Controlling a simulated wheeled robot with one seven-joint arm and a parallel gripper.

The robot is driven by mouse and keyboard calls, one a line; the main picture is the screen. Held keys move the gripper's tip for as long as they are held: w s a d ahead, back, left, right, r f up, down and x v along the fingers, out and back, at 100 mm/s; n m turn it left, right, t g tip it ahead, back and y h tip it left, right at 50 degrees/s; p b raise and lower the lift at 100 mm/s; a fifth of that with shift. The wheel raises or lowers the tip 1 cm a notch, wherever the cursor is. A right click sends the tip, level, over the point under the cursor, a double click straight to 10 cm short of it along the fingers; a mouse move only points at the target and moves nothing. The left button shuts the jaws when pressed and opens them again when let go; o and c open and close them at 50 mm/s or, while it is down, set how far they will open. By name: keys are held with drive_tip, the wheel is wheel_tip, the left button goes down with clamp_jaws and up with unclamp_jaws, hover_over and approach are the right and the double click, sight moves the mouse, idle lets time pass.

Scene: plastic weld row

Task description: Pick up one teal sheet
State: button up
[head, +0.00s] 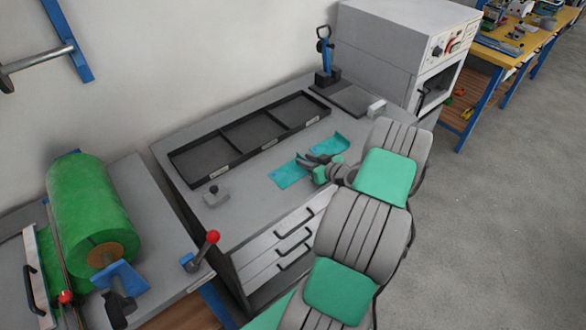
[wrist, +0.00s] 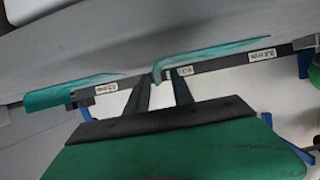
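Two teal sheets lie on the grey bench top in the head view: a left sheet (head: 289,175) and a right sheet (head: 335,144). My gripper (head: 309,163) is low over the bench between the two sheets. In the wrist view its two dark fingers (wrist: 160,92) stand apart with a gap. The curled edge shows between the fingertips; I cannot tell whether they touch it. Parts of the sheets are hidden behind my gripper in the head view.
A black tray (head: 216,169) with three compartments and labels lies behind the sheets. A green roll (head: 89,205) is at left. The bench's front left is clear.

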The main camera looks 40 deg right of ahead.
drive_tip(key=shift+c, duration=0.3)
clamp_jaws()
idle(0.5)
